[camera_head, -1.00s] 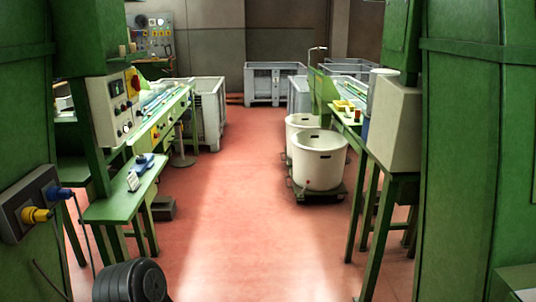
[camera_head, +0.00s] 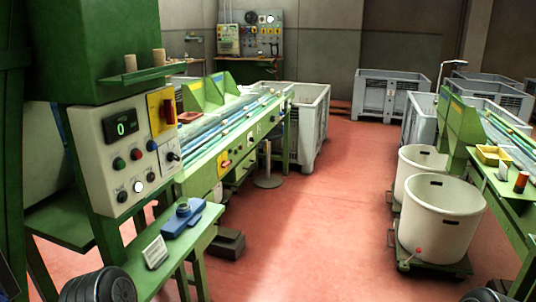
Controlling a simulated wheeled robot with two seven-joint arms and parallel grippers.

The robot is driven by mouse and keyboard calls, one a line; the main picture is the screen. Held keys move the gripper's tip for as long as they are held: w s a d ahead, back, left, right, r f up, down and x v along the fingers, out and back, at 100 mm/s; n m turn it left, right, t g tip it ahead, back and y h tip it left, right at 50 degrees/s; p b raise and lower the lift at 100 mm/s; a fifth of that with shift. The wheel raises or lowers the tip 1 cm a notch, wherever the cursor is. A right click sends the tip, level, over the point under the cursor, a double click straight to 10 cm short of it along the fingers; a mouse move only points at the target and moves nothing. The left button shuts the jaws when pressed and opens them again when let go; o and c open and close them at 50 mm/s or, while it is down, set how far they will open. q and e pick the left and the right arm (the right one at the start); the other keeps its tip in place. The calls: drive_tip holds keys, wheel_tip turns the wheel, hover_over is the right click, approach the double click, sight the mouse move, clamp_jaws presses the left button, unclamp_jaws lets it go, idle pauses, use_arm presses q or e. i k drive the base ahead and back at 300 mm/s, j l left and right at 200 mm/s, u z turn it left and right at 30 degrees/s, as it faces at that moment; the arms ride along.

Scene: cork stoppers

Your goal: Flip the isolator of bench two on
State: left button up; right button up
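A grey-white control box (camera_head: 118,160) on a green machine at left carries a yellow plate with a red rotary handle (camera_head: 167,110), which looks like an isolator. The handle appears roughly upright; I cannot read its marks. The box also has a lit green "0" display (camera_head: 121,128), several buttons and a small lever switch (camera_head: 173,156). A smaller yellow plate with a red knob (camera_head: 223,163) sits on the long green bench (camera_head: 205,160) behind. I cannot read which is bench two. Neither gripper is in view.
A green side table (camera_head: 187,240) with a blue device (camera_head: 190,217) and a small white card (camera_head: 155,252) juts out below the box. A round-footed post (camera_head: 267,180) stands beside the bench. White tubs (camera_head: 441,225) on dollies stand right. The red floor (camera_head: 310,220) between is clear.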

sight(223, 164)
drive_tip(key=i+l+u, duration=0.1)
drive_tip(key=i+u, duration=0.2)
drive_tip(key=i+l+u, duration=0.25)
drive_tip(key=i, duration=0.2)
drive_tip(key=i+z, duration=0.15)
drive_tip(key=z, duration=0.5)
drive_tip(key=i, duration=2.1)
drive_tip(key=i+u, duration=0.1)
drive_tip(key=i, duration=0.35)
drive_tip(key=u, duration=0.1)
